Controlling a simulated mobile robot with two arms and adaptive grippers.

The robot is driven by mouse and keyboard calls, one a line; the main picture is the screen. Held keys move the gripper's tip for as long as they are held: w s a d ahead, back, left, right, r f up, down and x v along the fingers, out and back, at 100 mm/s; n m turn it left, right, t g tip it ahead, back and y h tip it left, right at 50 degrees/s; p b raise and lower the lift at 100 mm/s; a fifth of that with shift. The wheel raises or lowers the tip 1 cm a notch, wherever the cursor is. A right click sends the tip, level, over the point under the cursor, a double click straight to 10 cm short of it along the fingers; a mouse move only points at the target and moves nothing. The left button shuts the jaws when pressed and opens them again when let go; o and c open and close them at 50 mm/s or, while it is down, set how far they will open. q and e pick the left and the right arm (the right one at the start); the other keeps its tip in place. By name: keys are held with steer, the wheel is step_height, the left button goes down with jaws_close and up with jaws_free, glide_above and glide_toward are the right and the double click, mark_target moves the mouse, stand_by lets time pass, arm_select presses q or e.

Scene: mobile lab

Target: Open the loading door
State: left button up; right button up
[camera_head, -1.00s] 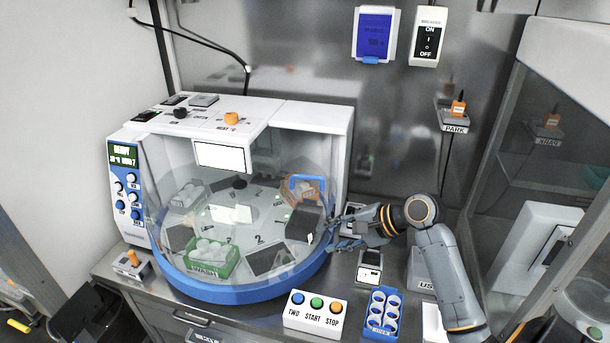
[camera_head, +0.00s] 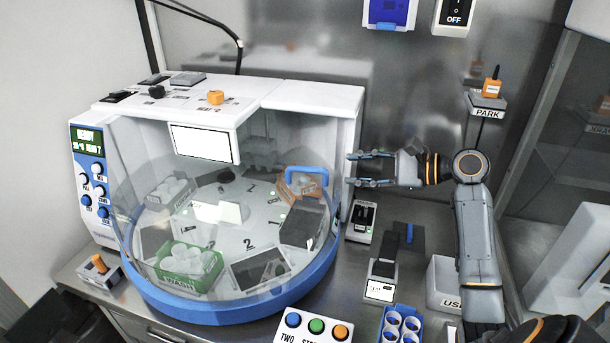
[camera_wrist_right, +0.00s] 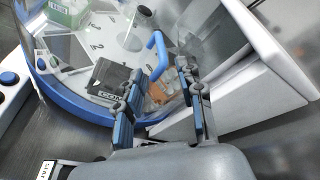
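The loading door (camera_head: 135,215) is a clear curved cover on the front of the white machine, above a blue rim. Its blue handle (camera_head: 308,171) is at the right of the cover; in the right wrist view the handle (camera_wrist_right: 158,52) stands beyond the fingertips. The door looks closed over the turntable. My right gripper (camera_head: 352,169) is to the right of the machine, fingers pointing left towards the handle, apart from it. In the right wrist view my gripper (camera_wrist_right: 163,98) has its two fingers spread with nothing between them. My left gripper is not in view.
The machine's white right side (camera_head: 351,140) is close to my right gripper's fingertips. A switch box (camera_head: 361,220), a blue tube rack (camera_head: 400,324) and a button box (camera_head: 312,328) are on the steel bench. A PARK holder (camera_head: 487,103) hangs on the back wall.

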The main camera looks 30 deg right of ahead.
mark_target(312, 169)
steer(key=p+x, duration=0.2)
steer(key=x, duration=1)
steer(key=shift+w+d+f, duration=0.1)
steer(key=shift+f, duration=0.1)
steer(key=shift+x, duration=0.9)
steer(key=shift+f, duration=0.1)
jaws_close()
